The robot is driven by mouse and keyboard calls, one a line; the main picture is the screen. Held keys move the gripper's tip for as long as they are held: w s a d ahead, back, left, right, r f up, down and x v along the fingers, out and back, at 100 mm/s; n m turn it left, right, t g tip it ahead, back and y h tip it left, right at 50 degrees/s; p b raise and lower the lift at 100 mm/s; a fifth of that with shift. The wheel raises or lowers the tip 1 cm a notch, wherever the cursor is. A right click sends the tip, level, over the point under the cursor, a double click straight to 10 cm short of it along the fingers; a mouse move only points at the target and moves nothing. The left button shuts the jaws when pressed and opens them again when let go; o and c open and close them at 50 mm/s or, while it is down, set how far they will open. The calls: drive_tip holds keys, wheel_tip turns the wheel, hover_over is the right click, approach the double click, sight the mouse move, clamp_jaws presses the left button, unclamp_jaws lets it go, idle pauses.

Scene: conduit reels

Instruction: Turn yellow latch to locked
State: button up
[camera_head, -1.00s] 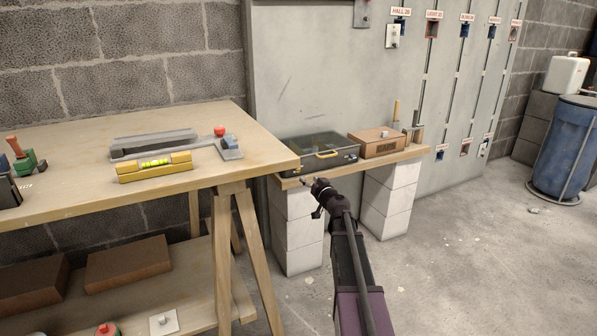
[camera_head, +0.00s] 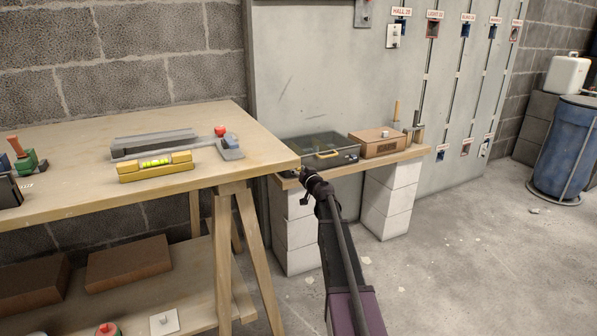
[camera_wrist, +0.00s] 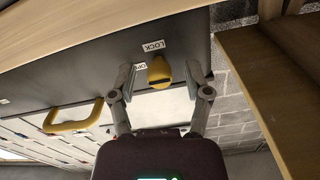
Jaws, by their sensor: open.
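The yellow latch (camera_wrist: 159,73) is on the dark front face of the case (camera_wrist: 85,75), beside a LOCK label (camera_wrist: 151,47) and a partly hidden OPEN label (camera_wrist: 140,67). Its narrower end lies towards the LOCK label in the wrist view; I cannot tell its exact setting. My gripper (camera_wrist: 162,80) is open, with one finger on each side of the latch and no clear contact visible. In the head view, my gripper (camera_head: 305,174) is at the front of the case (camera_head: 300,150), and the latch is hidden there.
The case has a yellow handle (camera_wrist: 74,118) to the left in the wrist view. It rests on a low wooden shelf (camera_head: 375,163) beside a brown box (camera_head: 377,144). The workbench (camera_head: 240,160) stands close on the left. The floor at right is open.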

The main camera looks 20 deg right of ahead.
clamp_jaws()
drive_tip(key=shift+a, duration=0.1)
